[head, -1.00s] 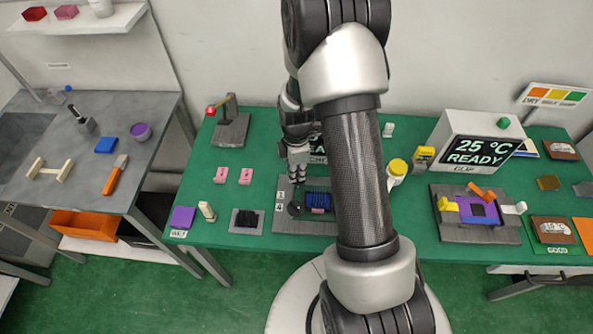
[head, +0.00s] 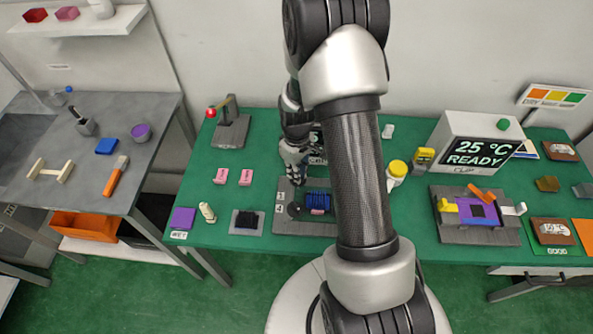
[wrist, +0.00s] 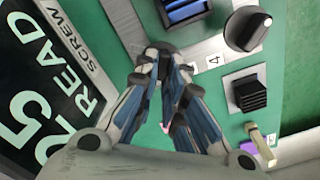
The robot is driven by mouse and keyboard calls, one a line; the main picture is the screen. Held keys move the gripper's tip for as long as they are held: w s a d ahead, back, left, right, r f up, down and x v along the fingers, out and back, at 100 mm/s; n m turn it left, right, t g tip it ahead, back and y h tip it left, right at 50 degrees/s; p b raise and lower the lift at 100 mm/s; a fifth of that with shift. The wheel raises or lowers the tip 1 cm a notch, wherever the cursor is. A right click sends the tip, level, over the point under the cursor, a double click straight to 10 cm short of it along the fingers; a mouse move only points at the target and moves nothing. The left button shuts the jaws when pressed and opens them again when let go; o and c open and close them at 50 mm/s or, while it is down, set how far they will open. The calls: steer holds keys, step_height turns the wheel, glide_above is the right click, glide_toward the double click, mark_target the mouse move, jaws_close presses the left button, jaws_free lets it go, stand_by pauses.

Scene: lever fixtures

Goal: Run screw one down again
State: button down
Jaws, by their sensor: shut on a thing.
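The grey fixture plate (head: 285,226) lies on the green table, partly hidden by my arm. It carries a blue ribbed block (head: 317,200) and a dark round knob (head: 295,209) beside the label 4. In the wrist view that knob (wrist: 248,28) shows a pale pointer and stands apart from my fingers. My gripper (wrist: 163,52) is shut on a small dark piece at the plate's edge, mostly hidden by the fingertips; its number cannot be read. In the head view my gripper (head: 293,173) is over the plate's upper left corner.
A black block (head: 247,219), a cream piece (head: 207,212), two pink pieces (head: 220,175) and a red-tipped lever (head: 211,113) are to the left. The purple fixture (head: 470,216) is at the right.

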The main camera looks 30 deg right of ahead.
steer(key=m, duration=0.5)
steer(key=shift+d+m, duration=0.15)
steer(key=shift+m, duration=0.15)
steer(key=m, duration=0.4)
steer(key=shift+d, duration=0.1)
steer(key=m, duration=0.5)
steer(key=shift+s, duration=0.15)
steer(key=m, duration=0.4)
steer(key=shift+s+d+m, duration=0.1)
steer(key=shift+m, duration=0.3)
steer(key=c, duration=1.7)
jaws_free()
steer(key=shift+r, duration=0.1)
step_height(320, 180, up, 12)
steer(key=shift+f, duration=0.1)
